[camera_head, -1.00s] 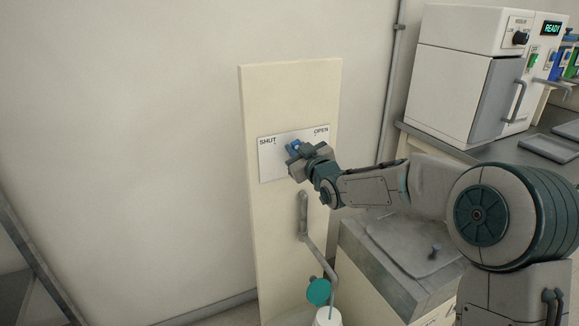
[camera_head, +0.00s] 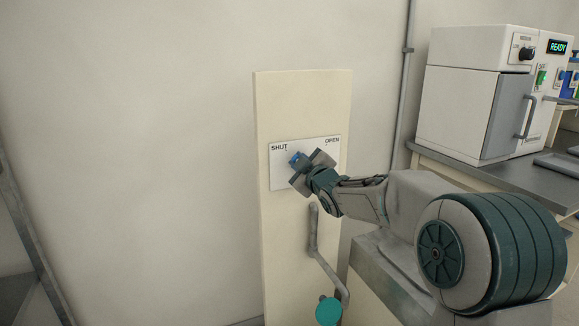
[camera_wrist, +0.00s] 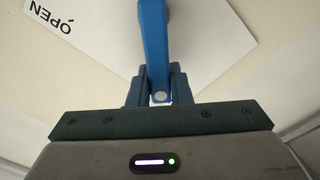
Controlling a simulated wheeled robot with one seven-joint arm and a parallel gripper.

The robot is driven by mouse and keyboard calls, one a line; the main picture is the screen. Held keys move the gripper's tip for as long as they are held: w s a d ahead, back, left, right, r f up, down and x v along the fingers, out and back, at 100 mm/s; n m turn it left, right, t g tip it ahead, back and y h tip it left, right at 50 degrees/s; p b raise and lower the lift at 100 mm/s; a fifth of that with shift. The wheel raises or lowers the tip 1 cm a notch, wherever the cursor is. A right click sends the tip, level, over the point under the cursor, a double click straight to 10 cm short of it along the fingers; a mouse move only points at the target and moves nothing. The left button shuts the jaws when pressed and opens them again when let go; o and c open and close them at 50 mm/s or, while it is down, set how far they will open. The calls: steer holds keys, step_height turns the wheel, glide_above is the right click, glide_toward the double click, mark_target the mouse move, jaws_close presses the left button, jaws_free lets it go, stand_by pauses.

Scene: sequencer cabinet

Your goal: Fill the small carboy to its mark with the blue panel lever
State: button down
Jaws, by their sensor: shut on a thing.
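The blue lever (camera_wrist: 155,45) is on a white plate (camera_head: 330,150) marked SHUT at left and OPEN at right, on a cream panel. My gripper (camera_wrist: 158,88) is shut on the end of the lever in the wrist view. In the head view my gripper (camera_head: 306,168) covers most of the lever, and only a blue bit (camera_head: 296,159) shows near the SHUT side. A grey pipe (camera_head: 314,245) runs down the panel below the plate. A teal round part (camera_head: 328,311) is at its lower end. The small carboy is not visible now.
A grey-topped bench (camera_head: 480,178) at the right carries a white machine (camera_head: 465,105) with a READY display. A lower grey surface lies beneath my arm. The wall left of the panel (camera_head: 261,200) is bare. A dark metal frame (camera_head: 30,240) stands at the far left.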

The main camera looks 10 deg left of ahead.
steer(key=shift+f, duration=0.25)
steer(key=c, duration=1.6)
jaws_free()
steer(key=shift+o, duration=1.4)
steer(key=shift+r, duration=0.15)
steer(key=shift+s, duration=0.1)
steer(key=v, duration=1.4)
steer(key=shift+p, duration=0.45)
